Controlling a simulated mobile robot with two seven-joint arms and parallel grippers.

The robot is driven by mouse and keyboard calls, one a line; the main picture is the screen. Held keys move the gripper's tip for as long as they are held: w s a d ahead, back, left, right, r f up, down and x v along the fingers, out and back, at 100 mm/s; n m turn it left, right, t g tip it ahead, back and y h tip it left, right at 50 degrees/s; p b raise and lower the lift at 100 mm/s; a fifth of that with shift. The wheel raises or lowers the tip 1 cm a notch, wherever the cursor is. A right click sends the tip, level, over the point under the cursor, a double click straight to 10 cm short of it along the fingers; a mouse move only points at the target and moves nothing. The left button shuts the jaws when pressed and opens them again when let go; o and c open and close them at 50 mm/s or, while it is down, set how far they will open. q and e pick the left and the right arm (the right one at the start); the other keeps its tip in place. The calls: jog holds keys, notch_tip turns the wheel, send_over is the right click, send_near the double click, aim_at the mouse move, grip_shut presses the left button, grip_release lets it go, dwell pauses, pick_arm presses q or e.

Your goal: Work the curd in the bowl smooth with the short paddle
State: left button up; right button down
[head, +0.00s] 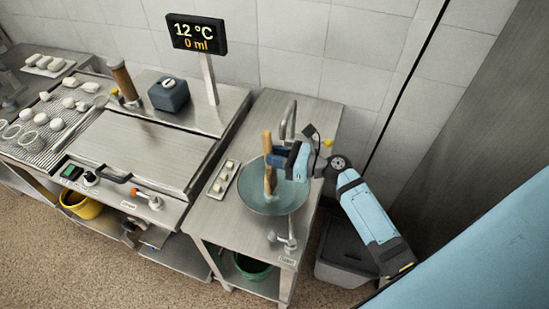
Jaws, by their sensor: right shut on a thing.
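A wide grey-blue bowl (255,202) sits on the right part of the steel counter. A short wooden paddle (267,144) stands roughly upright, its lower part down inside the bowl. My right gripper (272,160) reaches in from the right over the bowl and is shut on the paddle near its middle. The curd in the bowl is too small and too hidden by the gripper to make out. My left gripper is out of view.
A tap (291,112) stands behind the bowl, close to my right gripper. A small tray (224,180) with white pieces lies left of the bowl. A display (196,33) reads 12 °C and 0 ml. A grey bin (341,255) stands below, right of the counter.

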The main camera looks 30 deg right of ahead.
jog(key=shift+s+a+r, duration=0.1)
jog(key=shift+s+a, duration=0.3)
jog(key=shift+s, duration=0.1)
dwell(0.5)
jog(key=shift+s+a, duration=0.1)
jog(key=shift+s+a, duration=0.5)
jog(key=shift+a, duration=0.05)
jog(key=shift+d, duration=0.1)
jog(key=shift+w+d+f, duration=0.25)
jog(key=shift+w+d, duration=0.3)
jog(key=shift+d, duration=0.1)
jog(key=shift+a, duration=0.1)
